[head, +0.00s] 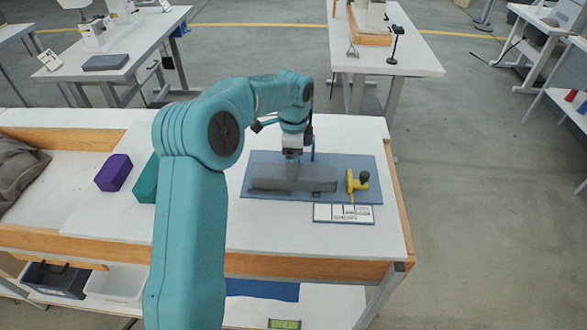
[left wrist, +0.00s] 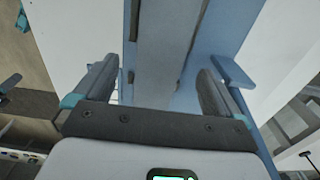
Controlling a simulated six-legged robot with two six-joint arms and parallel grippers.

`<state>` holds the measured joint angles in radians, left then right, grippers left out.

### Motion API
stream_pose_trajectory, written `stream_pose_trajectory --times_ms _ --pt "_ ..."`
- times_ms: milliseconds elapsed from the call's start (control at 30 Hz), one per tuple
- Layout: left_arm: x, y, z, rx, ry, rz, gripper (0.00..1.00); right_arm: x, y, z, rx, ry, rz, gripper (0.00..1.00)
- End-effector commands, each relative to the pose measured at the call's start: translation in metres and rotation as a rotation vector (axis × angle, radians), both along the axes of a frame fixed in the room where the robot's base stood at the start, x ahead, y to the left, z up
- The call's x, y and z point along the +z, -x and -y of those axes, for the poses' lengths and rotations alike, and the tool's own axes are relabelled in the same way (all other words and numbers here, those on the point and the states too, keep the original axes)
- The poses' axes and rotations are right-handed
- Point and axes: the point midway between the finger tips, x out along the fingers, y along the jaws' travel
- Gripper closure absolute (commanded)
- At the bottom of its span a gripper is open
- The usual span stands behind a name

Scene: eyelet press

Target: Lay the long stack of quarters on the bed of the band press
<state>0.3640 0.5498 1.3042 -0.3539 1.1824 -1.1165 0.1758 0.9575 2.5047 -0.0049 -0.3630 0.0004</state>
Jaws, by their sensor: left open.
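A long grey piece (head: 312,180) lies across a flat blue plate (head: 369,165) on the white table. I cannot tell whether it is the stack of quarters or part of the band press. My left gripper (head: 291,163) is over its middle, pointing down. In the left wrist view my left gripper (left wrist: 158,85) is open. The grey piece (left wrist: 162,45) runs lengthwise between and beyond its fingers, with the blue plate (left wrist: 225,25) beside it. Contact cannot be made out. A teal block (head: 146,182) at the left is partly hidden by my arm. My right gripper is out of view.
A purple block (head: 113,173) and dark grey cloth (head: 18,168) are at the left. White tabletop is clear in front.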

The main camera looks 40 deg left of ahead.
Motion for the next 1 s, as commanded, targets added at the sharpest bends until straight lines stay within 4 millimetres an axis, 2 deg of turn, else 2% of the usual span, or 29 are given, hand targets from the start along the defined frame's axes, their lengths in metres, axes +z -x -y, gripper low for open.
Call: stream_pose_trajectory --times_ms 33,200,400,1000 --pt "0.014 -0.001 0.0 0.0 -0.002 0.005 0.02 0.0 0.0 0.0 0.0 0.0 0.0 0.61" --pt "0.051 -0.001 0.0 -0.001 -0.002 0.004 0.02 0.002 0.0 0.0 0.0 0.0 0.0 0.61" --pt "0.075 0.0 0.0 -0.001 -0.001 0.001 0.02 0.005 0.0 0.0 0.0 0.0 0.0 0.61" --pt "0.078 0.0 0.0 -0.001 -0.001 -0.001 0.02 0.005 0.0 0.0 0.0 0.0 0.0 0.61"
